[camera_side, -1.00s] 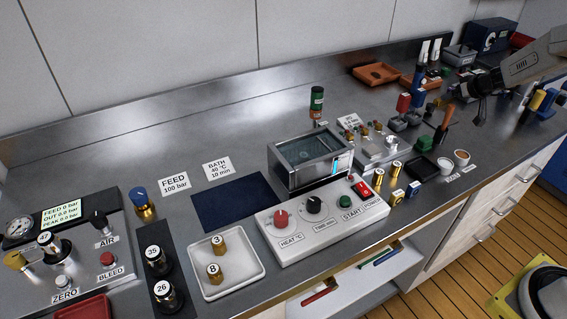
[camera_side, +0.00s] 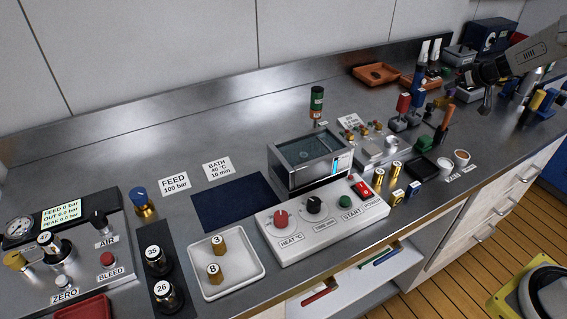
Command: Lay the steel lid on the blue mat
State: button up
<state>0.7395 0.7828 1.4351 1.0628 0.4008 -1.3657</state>
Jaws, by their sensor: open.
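The blue mat (camera_side: 232,203) lies flat and bare on the steel bench, left of the bath. The bath (camera_side: 308,177) is a steel box with a grey-green, glassy-looking top and a lit blue strip on its front corner. I cannot clearly make out a separate steel lid, on the bath or elsewhere. My gripper (camera_side: 485,107) is at the upper right, above the right end of the bench and far from the mat and bath. It is open, and I see nothing held in it.
A control box (camera_side: 322,220) with knobs stands in front of the bath. A white tray (camera_side: 246,273) with two brass pieces sits in front of the mat. Bench behind the mat is mostly clear.

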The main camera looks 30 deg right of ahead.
jog(key=r, duration=0.2)
jog(key=m+t+y, duration=0.2)
jog(key=m+t, duration=0.3)
jog(key=m, duration=2.8)
send_over(448, 126)
notch_tip(448, 126, down, 11)
jog(key=shift+d+r, duration=0.15)
jog(key=shift+x, duration=1.35)
